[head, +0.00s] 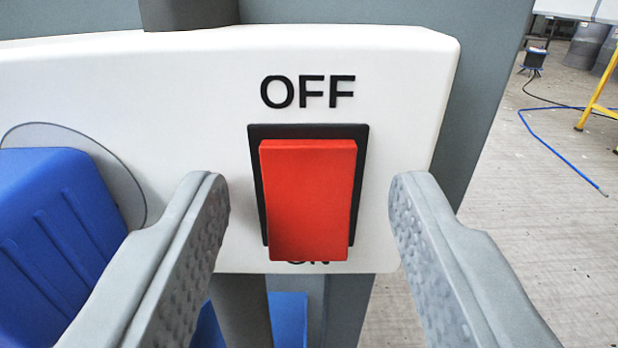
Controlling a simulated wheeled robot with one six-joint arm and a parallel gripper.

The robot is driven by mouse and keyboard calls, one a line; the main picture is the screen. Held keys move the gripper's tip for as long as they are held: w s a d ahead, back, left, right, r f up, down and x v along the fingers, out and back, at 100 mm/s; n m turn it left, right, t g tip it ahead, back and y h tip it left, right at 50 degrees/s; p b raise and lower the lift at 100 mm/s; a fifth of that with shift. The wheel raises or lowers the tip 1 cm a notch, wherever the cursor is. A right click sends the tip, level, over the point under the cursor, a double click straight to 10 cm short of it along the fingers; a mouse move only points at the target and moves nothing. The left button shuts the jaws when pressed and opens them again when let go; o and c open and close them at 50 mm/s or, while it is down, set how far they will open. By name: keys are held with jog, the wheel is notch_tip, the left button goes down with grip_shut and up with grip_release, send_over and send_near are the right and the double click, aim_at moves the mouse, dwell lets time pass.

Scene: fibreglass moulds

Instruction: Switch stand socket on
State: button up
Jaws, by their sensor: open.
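The stand socket is a white panel (200,80) that fills the middle and left of the head view. A red rocker switch (308,195) in a black frame sits on its right part. "OFF" is printed above the switch, and "ON" below is mostly hidden by the red rocker. The rocker's lower end stands out toward me. A blue plug or cover (50,230) sits on the panel's left. My gripper (308,200) is open, one finger on each side of the switch, with nothing between them. I cannot tell whether a finger touches the panel.
A grey post (490,60) stands behind the panel. At right is open floor (490,260) with a blue cable (565,155), a black cable and a yellow leg (600,90). A dark post and a blue part (290,318) show below the panel.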

jog(key=c, duration=1)
jog(key=shift+f+t, duration=0.25)
jog(key=shift+t, duration=0.35)
jog(key=shift+f+t, duration=0.15)
jog(key=shift+t, duration=0.65)
jog(key=o, duration=1)
